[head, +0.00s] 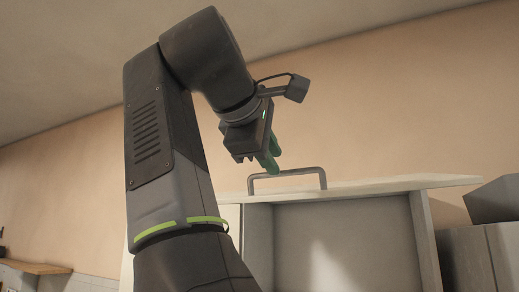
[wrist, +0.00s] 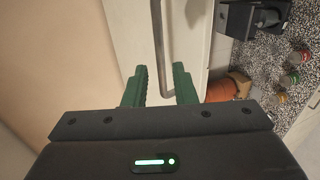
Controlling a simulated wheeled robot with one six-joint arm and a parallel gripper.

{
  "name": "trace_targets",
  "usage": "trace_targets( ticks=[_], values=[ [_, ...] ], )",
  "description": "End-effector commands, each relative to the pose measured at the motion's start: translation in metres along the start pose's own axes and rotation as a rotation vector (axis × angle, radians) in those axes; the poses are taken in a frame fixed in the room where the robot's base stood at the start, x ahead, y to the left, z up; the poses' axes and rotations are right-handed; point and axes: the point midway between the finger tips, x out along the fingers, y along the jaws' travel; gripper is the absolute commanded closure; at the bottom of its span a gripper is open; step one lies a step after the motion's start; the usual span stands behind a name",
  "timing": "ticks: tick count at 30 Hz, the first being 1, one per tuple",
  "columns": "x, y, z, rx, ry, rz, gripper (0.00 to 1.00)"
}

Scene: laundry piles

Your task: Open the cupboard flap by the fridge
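The cupboard flap (head: 390,187) is a pale panel, seen nearly edge-on in the head view. It stands out about level above an open grey cupboard recess (head: 345,240). A grey bar handle (head: 290,172) stands up from its top face. The flap (wrist: 195,25) and handle (wrist: 160,40) also show in the wrist view, with the bar running up the picture.
Grey boxy shapes (head: 480,250) stand right of the cupboard. A wooden shelf (head: 35,267) is at the far left. The wrist view shows a speckled surface (wrist: 262,60) below, with a dark object (wrist: 240,18), an orange-brown object (wrist: 220,90) and small jars (wrist: 290,80).

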Motion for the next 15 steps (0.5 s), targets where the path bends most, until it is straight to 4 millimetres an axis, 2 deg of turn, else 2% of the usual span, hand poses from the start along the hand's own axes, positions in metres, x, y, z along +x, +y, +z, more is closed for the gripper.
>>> trace_targets(
  ticks=[15],
  values=[
    [-0.045, 0.001, -0.002, -0.001, 0.004, 0.006, 0.76]
  ],
)
